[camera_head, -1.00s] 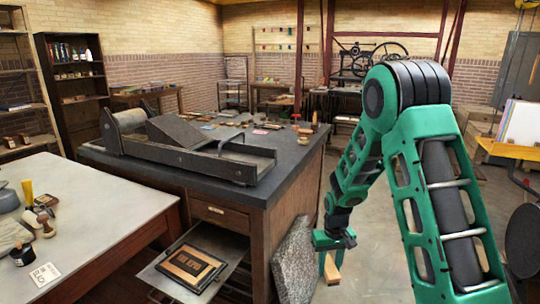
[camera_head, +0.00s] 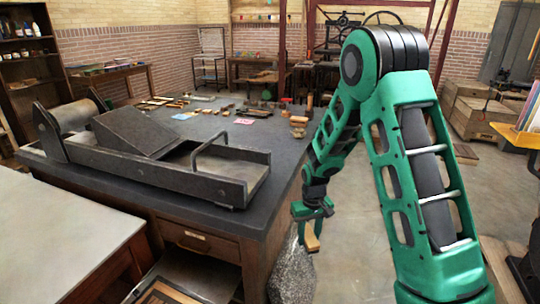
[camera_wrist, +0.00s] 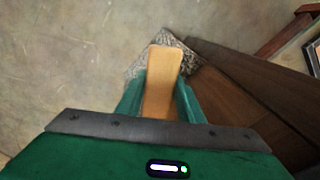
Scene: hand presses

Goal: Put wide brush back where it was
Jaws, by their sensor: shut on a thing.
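My gripper (camera_head: 311,230) hangs beside the right edge of the dark-topped press table, above the floor. It is shut on a light wooden piece, the wide brush (camera_head: 312,243). In the wrist view the brush (camera_wrist: 162,80) shows as a tan wooden block between the two green fingers, pointing away from my gripper. Its bristles cannot be made out.
The dark table (camera_head: 262,158) carries a flatbed press (camera_head: 190,177), a pink card (camera_head: 244,121) and several small items at its far side. A grey speckled object (camera_head: 292,270) stands against the table's right side. Open floor (camera_head: 375,250) lies to the right.

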